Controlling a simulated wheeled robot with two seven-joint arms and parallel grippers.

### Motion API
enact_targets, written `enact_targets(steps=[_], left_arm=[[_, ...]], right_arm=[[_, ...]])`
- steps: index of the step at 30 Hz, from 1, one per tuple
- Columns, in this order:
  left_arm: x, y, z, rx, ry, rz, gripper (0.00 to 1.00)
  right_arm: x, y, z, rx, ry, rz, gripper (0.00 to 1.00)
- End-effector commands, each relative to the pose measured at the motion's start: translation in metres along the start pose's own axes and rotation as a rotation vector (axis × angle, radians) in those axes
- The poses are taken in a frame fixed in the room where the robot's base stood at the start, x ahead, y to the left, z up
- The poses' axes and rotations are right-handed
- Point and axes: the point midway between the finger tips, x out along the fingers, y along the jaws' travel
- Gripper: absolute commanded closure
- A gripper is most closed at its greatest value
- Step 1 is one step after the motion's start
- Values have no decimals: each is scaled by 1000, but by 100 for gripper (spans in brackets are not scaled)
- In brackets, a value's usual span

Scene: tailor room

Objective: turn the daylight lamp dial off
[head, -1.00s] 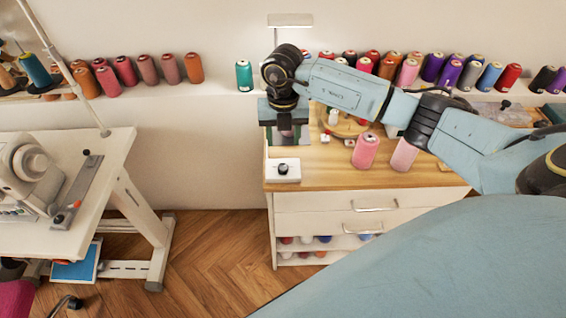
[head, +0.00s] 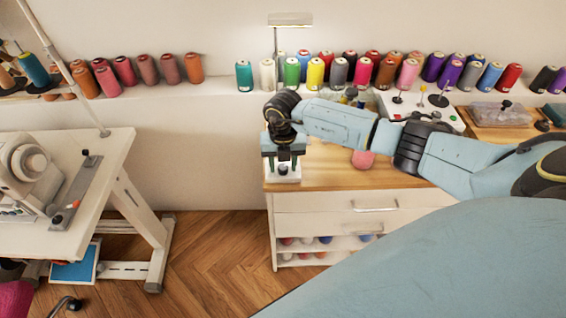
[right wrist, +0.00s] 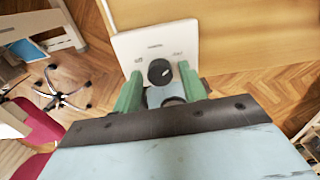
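The lamp's dial is a round black knob (right wrist: 160,72) on a white control box (right wrist: 150,42), with small lettering on the box. In the head view the box (head: 283,178) sits at the front left corner of the wooden top. My right gripper (head: 283,164) is over the box and points down. In the right wrist view its green fingers (right wrist: 161,76) are apart, one on each side of the knob, with gaps visible. A white lamp head (head: 290,19) on a thin post stands behind. My left gripper is not in view.
The wooden top (head: 330,177) of the drawer cabinet has free room right of the box. A pink spool (head: 362,160) is partly hidden behind my right arm. Rows of thread spools line the back shelf. A sewing machine table (head: 90,210) is at the left.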

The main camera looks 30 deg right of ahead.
Motion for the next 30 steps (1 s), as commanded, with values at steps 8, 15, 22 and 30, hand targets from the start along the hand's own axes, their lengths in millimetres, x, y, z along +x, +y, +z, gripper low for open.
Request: enact_targets(steps=[8,15,22,30], left_arm=[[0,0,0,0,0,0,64],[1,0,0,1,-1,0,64],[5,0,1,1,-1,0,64],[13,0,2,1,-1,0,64]], right_arm=[[0,0,0,0,0,0,95],[0,0,0,-16,0,0,96],[0,0,1,-112,-2,0,96],[0,0,1,-336,-2,0,96]])
